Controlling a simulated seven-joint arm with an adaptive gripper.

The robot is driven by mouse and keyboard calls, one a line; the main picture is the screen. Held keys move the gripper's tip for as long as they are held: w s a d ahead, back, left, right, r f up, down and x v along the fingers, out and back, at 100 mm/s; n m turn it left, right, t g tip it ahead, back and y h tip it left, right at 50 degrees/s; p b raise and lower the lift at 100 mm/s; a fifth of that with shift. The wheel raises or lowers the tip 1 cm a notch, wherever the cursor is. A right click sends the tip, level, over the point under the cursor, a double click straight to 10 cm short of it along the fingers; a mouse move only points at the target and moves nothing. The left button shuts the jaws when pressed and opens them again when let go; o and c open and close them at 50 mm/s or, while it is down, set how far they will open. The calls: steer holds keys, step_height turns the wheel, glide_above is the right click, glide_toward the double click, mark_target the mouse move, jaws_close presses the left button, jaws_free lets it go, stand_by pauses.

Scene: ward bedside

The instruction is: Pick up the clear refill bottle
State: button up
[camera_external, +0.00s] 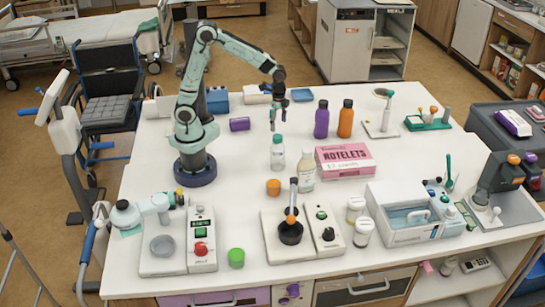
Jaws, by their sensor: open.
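A clear bottle with a green cap (277,155) stands upright on the white table (216,238), near its middle; it looks like the clear refill bottle. A second see-through bottle with a pale cap and cream-coloured contents (304,172) stands just to its right and nearer the camera. My gripper (278,123) points down, open and empty, and shows just above the green cap in the picture. I cannot tell the exact height or depth gap between them.
A purple bottle (321,120) and an orange bottle (345,119) stand behind right. A pink box (345,161) is to the right, an orange cup (273,187) in front, and a purple cylinder (240,124) lies behind left.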

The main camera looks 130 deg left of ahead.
mark_target(278, 136)
steer(key=shift+s+a+f, duration=0.25)
steer(key=shift+s+f, duration=0.05)
steer(key=shift+f, duration=0.05)
step_height(278, 136, down, 6)
steer(key=shift+f, duration=0.1)
steer(key=shift+c, duration=0.2)
steer(key=c, duration=1.2)
